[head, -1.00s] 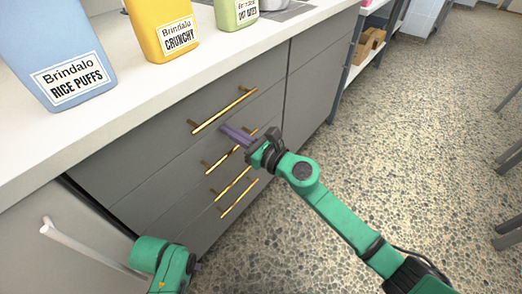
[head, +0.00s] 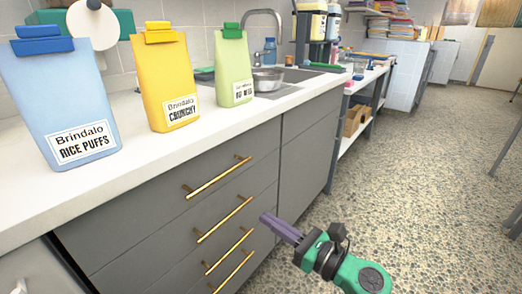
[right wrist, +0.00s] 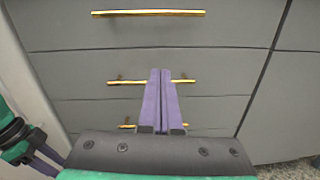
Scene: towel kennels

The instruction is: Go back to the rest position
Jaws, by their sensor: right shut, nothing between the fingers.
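My right gripper (head: 268,219) has purple fingers and a green and black wrist. In the head view it is at the lower middle, in front of the grey drawers (head: 150,222) with gold handles. In the right wrist view its fingers (right wrist: 159,78) are together and empty, pointing toward the drawer fronts. They overlap a gold handle (right wrist: 181,81) in that picture; I cannot tell a touch there. All drawers in view look closed. My left gripper is outside the head view; part of a green and black arm (right wrist: 22,145) shows at the left edge of the right wrist view.
On the white counter (head: 150,153) stand a blue bag (head: 62,95), a yellow bag (head: 163,75) and a green bag (head: 234,65). A metal bowl (head: 267,78) is near the sink. A shelf unit (head: 353,131) stands beyond. The speckled floor (head: 430,190) to the right is clear.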

